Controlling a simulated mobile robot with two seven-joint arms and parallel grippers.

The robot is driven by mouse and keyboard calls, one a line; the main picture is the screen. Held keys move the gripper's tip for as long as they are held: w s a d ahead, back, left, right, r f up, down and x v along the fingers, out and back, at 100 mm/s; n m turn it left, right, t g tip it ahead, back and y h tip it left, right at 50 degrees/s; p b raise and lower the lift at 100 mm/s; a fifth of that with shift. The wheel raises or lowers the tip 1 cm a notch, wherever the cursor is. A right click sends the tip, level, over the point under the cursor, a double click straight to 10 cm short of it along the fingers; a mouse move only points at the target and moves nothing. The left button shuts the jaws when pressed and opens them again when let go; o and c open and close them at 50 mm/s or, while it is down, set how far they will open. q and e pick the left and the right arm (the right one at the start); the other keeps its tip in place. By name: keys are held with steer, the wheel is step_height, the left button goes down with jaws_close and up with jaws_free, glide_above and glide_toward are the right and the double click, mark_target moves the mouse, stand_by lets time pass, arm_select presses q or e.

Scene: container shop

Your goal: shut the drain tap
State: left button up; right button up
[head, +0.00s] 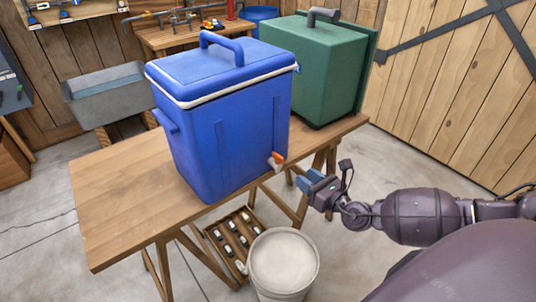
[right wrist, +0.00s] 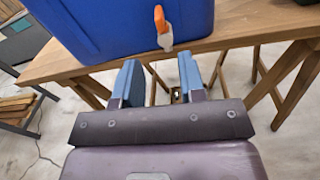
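The drain tap (head: 277,161) is a small orange handle on a white body, low on the side of the blue cooler (head: 235,140). In the right wrist view the tap (right wrist: 160,22) shows its orange handle standing upright above the white body. My right gripper (head: 303,182) is at the right of the table edge, apart from the tap. In the right wrist view its blue-padded fingers (right wrist: 159,78) are spread with nothing between them, and the tap is beyond the fingertips. My left gripper is not in view.
The cooler stands on a wooden trestle table (head: 120,190) beside a green case (head: 325,65). A pale bucket (head: 284,262) and a wooden crate of small items (head: 212,235) are on the floor below. Free floor lies right of the table.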

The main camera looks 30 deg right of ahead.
mark_target(283, 160)
steer(key=shift+n, duration=0.5)
steer(key=w, duration=0.3)
steer(key=w+a, duration=0.1)
steer(key=w, duration=0.6)
steer(key=shift+w+a+r, duration=0.2)
steer(key=shift+a, duration=0.05)
jaws_close()
